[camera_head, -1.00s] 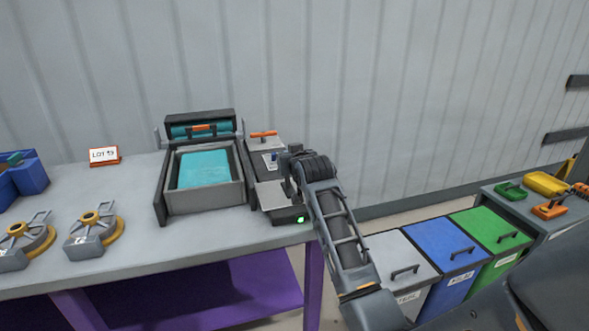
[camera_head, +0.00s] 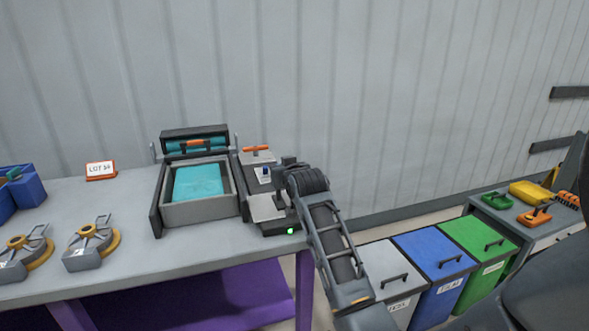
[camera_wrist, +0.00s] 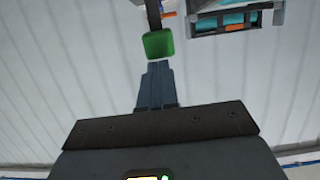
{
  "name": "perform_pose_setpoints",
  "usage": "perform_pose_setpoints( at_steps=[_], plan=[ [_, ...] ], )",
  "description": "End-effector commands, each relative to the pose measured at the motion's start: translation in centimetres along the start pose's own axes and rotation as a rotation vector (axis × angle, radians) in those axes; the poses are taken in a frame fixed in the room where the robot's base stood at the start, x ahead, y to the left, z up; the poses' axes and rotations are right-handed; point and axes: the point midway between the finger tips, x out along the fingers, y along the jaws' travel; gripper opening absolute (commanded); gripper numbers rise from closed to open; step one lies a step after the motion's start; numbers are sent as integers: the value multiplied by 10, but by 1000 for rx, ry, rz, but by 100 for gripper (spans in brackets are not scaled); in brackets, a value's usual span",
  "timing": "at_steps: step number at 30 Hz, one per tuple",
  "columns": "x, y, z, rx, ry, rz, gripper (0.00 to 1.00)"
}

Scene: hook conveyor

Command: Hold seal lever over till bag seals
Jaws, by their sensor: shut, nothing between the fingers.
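A green block-shaped knob (camera_wrist: 158,44) on a dark stem, which looks like the seal lever, shows in the wrist view. My gripper (camera_wrist: 160,66) is shut and empty, its tips close to the knob; I cannot tell if they touch it. In the head view my gripper (camera_head: 290,165) is at the right side of the sealer's grey side unit (camera_head: 267,207), and the knob is not distinguishable there. The sealer (camera_head: 198,213) has its lid (camera_head: 196,134) raised, with a teal bag (camera_head: 198,182) in its tray. A green light (camera_head: 291,231) glows at the side unit's front.
An orange-handled part (camera_head: 256,149) stands at the back of the side unit. Two metal-and-yellow fixtures (camera_head: 90,243), a lot sign (camera_head: 101,170) and a blue bin (camera_head: 28,190) occupy the table's left. Grey, blue and green lidded bins (camera_head: 435,265) stand at right.

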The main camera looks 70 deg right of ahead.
Motion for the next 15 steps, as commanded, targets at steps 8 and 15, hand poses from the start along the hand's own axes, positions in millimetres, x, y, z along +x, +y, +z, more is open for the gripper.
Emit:
perform_pose_setpoints(
  at_steps=[8,15],
  plan=[
    [-34,-1,-5,-1,1,-1,0],
    [-72,0,-13,-1,1,-1,0]
  ],
)
